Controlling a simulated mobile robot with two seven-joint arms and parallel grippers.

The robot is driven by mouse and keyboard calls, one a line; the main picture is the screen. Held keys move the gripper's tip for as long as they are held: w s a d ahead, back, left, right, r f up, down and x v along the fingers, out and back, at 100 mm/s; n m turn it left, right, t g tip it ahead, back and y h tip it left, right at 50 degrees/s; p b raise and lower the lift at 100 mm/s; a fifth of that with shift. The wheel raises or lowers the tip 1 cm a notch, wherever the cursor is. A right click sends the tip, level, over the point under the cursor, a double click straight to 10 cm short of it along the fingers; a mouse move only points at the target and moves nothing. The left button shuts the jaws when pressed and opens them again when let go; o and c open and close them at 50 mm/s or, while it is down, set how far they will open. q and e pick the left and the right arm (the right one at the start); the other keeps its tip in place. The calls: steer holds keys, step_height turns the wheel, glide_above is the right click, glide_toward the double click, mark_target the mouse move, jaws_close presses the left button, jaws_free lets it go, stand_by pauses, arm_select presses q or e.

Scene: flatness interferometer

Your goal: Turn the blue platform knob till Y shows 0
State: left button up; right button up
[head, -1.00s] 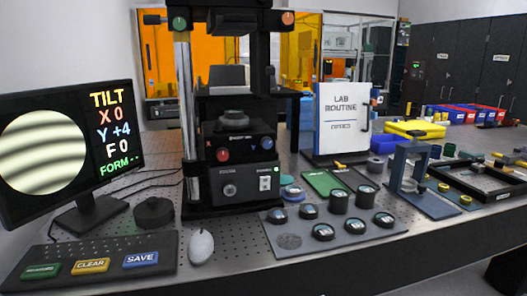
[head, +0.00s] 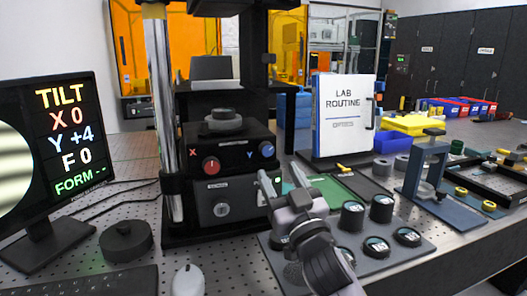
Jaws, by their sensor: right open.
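The blue platform knob (head: 266,149) is on the right of the black instrument's front, beside a "Y" label. A red knob (head: 211,165) with an "X" label is to its left. The monitor (head: 68,135) reads TILT, X 0, Y +4, F 0, FORM --, with part of a striped fringe disc at its left edge. My right gripper (head: 281,180) is open and empty, below and slightly right of the blue knob in the picture, apart from it. It hides part of the lower front panel. My left gripper is not in view.
A dark tray (head: 410,253) with several labelled round pieces lies under and right of my right arm. A white "LAB ROUTINE" binder (head: 344,112) stands behind. A blue-grey stand (head: 425,170) is at right. A chrome post (head: 158,90) rises left of the instrument.

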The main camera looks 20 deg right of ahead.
mark_target(269, 153)
steer(key=shift+p+x, duration=0.45)
steer(key=shift+x, duration=2.85)
steer(key=shift+r, duration=0.1)
steer(key=c, duration=1)
